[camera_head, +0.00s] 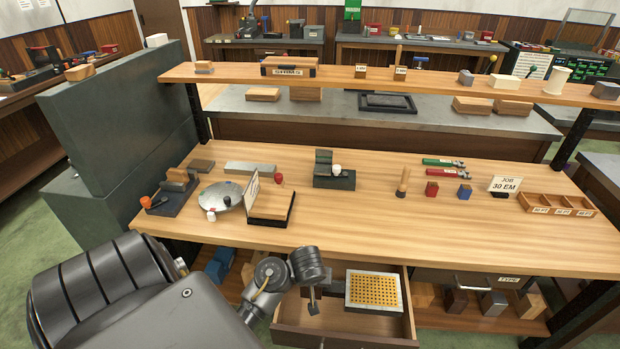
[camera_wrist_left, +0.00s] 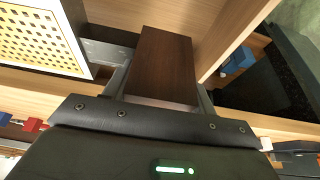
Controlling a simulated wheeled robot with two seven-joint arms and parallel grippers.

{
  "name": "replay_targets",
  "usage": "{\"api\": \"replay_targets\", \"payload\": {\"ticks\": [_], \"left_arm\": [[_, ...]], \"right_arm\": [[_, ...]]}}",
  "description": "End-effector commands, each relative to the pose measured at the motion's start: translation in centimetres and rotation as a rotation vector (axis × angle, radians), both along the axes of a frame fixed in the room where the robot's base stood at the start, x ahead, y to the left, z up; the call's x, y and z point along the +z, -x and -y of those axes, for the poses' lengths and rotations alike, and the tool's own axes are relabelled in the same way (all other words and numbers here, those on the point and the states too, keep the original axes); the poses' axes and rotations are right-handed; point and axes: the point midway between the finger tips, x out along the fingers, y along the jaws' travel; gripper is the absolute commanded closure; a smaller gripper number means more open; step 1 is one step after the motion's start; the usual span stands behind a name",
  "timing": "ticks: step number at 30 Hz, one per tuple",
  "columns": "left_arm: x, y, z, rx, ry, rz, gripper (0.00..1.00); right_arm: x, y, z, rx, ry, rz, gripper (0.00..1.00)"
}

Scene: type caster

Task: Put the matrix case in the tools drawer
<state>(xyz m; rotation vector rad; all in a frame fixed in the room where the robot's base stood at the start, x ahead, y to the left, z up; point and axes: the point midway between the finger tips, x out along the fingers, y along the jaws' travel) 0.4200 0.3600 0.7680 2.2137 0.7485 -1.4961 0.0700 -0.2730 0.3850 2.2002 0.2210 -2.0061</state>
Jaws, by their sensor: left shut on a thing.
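The matrix case (camera_head: 375,290), a pale block with a grid of golden squares on top, lies at the right of an open drawer (camera_head: 290,333) under the bench. It also shows at the upper left of the left wrist view (camera_wrist_left: 38,42). My left gripper (camera_head: 312,303) reaches down over the left part of this drawer, apart from the case. In the wrist view it is shut on a dark brown wooden piece (camera_wrist_left: 158,62); I cannot tell whether this is a loose block or part of the drawer. No drawer label is readable. My right gripper is not in view.
The bench top (camera_head: 370,225) overhangs the drawer at the back. A front labelled TYPE (camera_head: 508,281) is at the right, near several blocks on the lower shelf. Blue objects (camera_head: 220,262) lie left of the drawer. The bench's front middle is clear.

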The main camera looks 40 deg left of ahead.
Motion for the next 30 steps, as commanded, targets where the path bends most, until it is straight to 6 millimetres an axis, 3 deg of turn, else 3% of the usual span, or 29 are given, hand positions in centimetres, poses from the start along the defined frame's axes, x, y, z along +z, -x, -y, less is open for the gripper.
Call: {"api": "replay_targets", "payload": {"ticks": [1, 6, 16, 24, 30], "left_arm": [[-1.4, -0.4, -0.8, -0.002, -0.003, -0.002, 0.71], [-3.5, -1.3, -2.2, -0.002, -0.002, -0.001, 0.71], [-4.5, -1.9, -2.9, -0.002, 0.0, 0.001, 0.71], [-8.0, -2.1, -3.4, -0.004, -0.002, 0.0, 0.71], [-8.0, -2.1, -3.4, -0.001, 0.0, 0.0, 0.71]], "right_arm": [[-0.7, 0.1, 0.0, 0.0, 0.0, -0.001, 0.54], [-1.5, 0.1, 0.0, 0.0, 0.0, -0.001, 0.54], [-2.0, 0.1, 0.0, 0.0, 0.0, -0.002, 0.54], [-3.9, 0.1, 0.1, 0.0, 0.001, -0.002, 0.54], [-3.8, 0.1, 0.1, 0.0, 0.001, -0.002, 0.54]]}}
